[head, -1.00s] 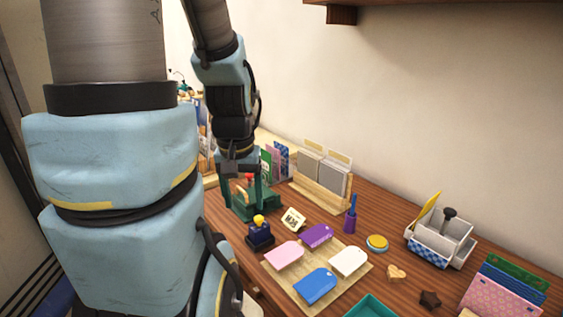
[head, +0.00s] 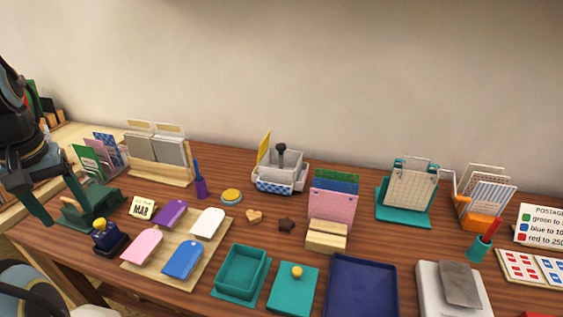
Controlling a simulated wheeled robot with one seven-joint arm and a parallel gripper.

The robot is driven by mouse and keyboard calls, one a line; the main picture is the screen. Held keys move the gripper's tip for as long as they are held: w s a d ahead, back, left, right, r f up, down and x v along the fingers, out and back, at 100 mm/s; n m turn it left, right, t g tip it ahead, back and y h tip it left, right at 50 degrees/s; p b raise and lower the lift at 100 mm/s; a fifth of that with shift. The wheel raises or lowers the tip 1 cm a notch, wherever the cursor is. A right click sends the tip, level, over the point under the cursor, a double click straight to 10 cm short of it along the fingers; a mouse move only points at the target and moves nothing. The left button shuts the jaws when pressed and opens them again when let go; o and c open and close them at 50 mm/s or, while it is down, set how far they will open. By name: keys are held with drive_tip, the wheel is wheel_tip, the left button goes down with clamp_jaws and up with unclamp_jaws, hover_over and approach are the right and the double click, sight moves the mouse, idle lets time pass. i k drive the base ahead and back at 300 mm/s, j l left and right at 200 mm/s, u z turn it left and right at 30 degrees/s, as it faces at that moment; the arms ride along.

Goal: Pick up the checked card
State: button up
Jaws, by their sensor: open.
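I cannot pick out the checked card with certainty. A small card rack at the back left holds a green card (head: 88,160), a purple card (head: 104,152) and a blue patterned card (head: 119,146), whose pattern is too small to read. A card holder at centre holds a pink patterned card (head: 331,208) in front of blue and green cards. A blue checked face shows on the front of a white caddy (head: 275,186). My gripper (head: 60,205) is at the far left edge, open, with its fingers pointing down near a dark green stand (head: 95,205). It appears empty.
A wooden board (head: 205,255) with pink, purple, white and blue tags lies front left. A dark inkpad stamp (head: 108,237), teal trays (head: 242,273) and a navy tray (head: 362,287) line the front. Wire racks (head: 484,195) stand back right. Small gaps of bare table remain at centre.

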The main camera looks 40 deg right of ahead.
sight(108, 140)
drive_tip(key=i+j+u, duration=0.55)
drive_tip(key=u, duration=0.25)
drive_tip(key=i+u, duration=0.4)
drive_tip(key=i+j+z, duration=0.2)
drive_tip(key=i, duration=0.3)
drive_tip(key=i+j+z, duration=0.2)
drive_tip(key=i, duration=0.35)
drive_tip(key=z, duration=0.2)
drive_tip(key=k+l, duration=0.15)
